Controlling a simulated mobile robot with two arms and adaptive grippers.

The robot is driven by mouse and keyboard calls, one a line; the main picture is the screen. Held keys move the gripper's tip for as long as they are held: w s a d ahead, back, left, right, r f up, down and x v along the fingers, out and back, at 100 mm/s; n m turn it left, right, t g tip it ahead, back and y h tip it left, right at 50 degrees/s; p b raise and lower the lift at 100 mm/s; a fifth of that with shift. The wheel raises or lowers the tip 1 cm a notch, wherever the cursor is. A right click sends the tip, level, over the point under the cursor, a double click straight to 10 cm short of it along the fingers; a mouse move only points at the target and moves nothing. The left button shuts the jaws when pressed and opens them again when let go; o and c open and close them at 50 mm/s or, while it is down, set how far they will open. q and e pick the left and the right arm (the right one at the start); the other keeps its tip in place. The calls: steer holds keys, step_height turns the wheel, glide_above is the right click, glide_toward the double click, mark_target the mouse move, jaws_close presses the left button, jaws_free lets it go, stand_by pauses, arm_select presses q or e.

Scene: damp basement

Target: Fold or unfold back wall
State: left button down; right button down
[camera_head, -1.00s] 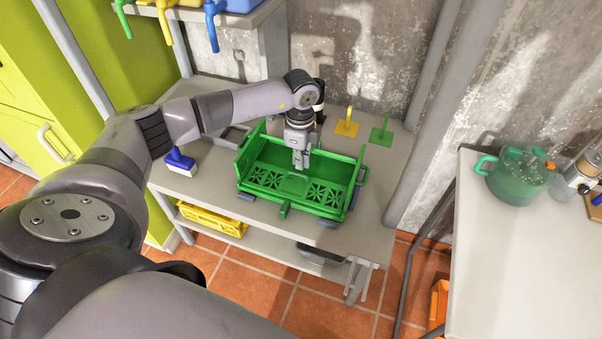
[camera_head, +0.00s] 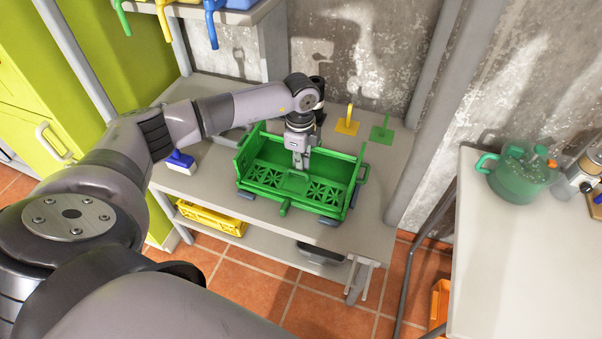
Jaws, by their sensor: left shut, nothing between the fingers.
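A green folding crate (camera_head: 318,204) stands on the grey table. Its side walls are upright, and its front wall with cut-out panels faces me, leaning outward or lying low; I cannot tell which. The back wall (camera_head: 338,161) is partly hidden behind my left gripper (camera_head: 299,166). My left gripper points down into the crate close to the back wall, its fingers shut and empty. Whether the fingertips touch the back wall or the floor of the crate cannot be told. My right gripper is not in view.
A yellow trowel (camera_head: 347,127) and a green trowel (camera_head: 381,136) lie behind the crate on the grey table (camera_head: 215,185). A blue-handled brush (camera_head: 180,161) is at its left. A yellow crate (camera_head: 212,219) sits on the lower shelf. A green pot (camera_head: 520,178) stands on the right table.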

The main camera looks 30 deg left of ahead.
arm_select(q)
steer(key=shift+w+a+f+b, duration=0.1)
steer(key=shift+w+a+b, duration=0.2)
steer(key=shift+w+b, duration=0.7)
steer(key=shift+w+a+r+b, duration=0.1)
steer(key=shift+w+a+b, duration=0.35)
steer(key=shift+w, duration=0.9)
steer(key=shift+w+a+f+b, duration=0.1)
steer(key=shift+w+a+b, duration=0.05)
steer(key=shift+w+b, duration=0.95)
step_height(320, 180, up, 11)
steer(key=p, duration=0.9)
